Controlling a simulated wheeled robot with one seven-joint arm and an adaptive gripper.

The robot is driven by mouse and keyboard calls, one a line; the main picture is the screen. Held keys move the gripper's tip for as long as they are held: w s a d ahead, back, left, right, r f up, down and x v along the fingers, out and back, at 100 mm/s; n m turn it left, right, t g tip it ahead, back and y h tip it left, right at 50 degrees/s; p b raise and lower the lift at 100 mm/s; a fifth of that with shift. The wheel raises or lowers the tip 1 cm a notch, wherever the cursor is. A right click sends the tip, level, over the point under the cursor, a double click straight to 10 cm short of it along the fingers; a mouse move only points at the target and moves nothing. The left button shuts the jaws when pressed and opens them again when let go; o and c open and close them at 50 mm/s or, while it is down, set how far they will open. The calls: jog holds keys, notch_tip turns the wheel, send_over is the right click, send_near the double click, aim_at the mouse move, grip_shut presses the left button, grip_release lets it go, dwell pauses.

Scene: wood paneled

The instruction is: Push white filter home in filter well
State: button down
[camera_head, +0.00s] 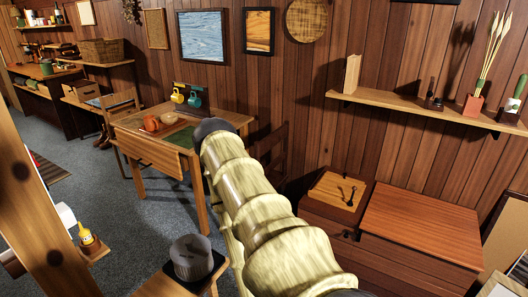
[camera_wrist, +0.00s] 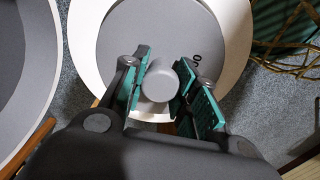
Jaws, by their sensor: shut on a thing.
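In the wrist view, a round piece with a broad white rim (camera_wrist: 238,35) and a grey face looks like the white filter. A light grey knob (camera_wrist: 158,81) stands up from its face, and dark lettering shows beside it. My gripper (camera_wrist: 160,86) has its teal-padded fingers on either side of this knob and is shut on it. I cannot tell the filter well apart from the white rim, nor how deep the filter sits. In the head view, my arm hides the gripper, and I cannot make out the filter there.
In the wrist view, a large grey disc with a pale rim (camera_wrist: 18,70) lies close on the left. In the head view, a dark grey cylinder (camera_head: 191,257) stands on a small stand near the front. A wooden table (camera_head: 150,140) and a cabinet (camera_head: 422,225) stand beyond.

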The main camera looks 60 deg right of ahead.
jog(key=shift+f+b, duration=0.8)
jog(key=shift+f, duration=0.4)
jog(key=c, duration=1)
grip_release()
jog(key=shift+c, duration=0.2)
notch_tip(320, 180, up, 17)
jog(key=p, duration=1.1)
jog(key=shift+f, duration=0.15)
jog(key=w+a+f+b, duration=0.1)
jog(key=w+a+f, duration=0.1)
jog(key=a, duration=0.5)
jog(key=w+a+f+b, duration=0.1)
jog(key=w+a+f, duration=0.2)
jog(key=a, duration=0.4)
jog(key=shift+w, duration=0.3)
